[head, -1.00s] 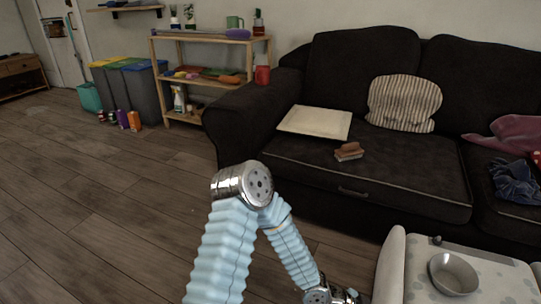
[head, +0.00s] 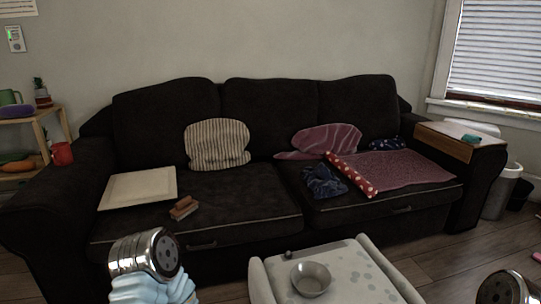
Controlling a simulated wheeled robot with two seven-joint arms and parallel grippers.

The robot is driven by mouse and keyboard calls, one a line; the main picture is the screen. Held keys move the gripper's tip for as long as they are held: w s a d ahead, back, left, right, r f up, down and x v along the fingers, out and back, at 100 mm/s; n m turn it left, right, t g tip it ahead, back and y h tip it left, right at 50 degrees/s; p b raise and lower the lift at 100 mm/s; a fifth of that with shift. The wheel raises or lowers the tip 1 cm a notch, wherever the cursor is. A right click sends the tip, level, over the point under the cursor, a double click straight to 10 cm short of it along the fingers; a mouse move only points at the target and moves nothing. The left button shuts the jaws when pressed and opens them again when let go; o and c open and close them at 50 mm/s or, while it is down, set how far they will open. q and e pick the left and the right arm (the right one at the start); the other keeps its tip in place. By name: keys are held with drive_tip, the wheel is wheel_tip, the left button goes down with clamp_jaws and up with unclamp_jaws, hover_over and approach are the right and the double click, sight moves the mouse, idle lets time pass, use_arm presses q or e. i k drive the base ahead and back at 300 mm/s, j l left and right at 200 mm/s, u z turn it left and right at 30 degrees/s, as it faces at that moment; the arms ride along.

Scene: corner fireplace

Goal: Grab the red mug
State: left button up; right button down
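The red mug (head: 62,154) stands on the left armrest of the dark sofa (head: 262,190), at the left of the head view, close to a wooden shelf. It looks upright and nothing is touching it from my side. Neither of my grippers is in view. Only a silver joint and pale blue sleeve of my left arm show at the bottom left, and a silver joint of my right arm at the bottom right corner.
A pale high-chair-like seat with a tray (head: 345,265) holding a grey bowl (head: 311,279) stands before the sofa. A cream board (head: 138,188), brown blocks (head: 184,208), a striped cushion (head: 217,145) and cloths lie on the sofa. A wooden shelf (head: 52,115) stands at left.

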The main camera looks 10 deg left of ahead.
sight(62, 154)
drive_tip(key=j+z, duration=0.15)
drive_tip(key=j, duration=0.35)
drive_tip(key=k+j+z, duration=0.15)
drive_tip(key=j, duration=0.3)
drive_tip(key=j+z, duration=0.15)
drive_tip(key=j, duration=0.3)
drive_tip(key=k+j+z, duration=0.15)
drive_tip(key=j, duration=0.3)
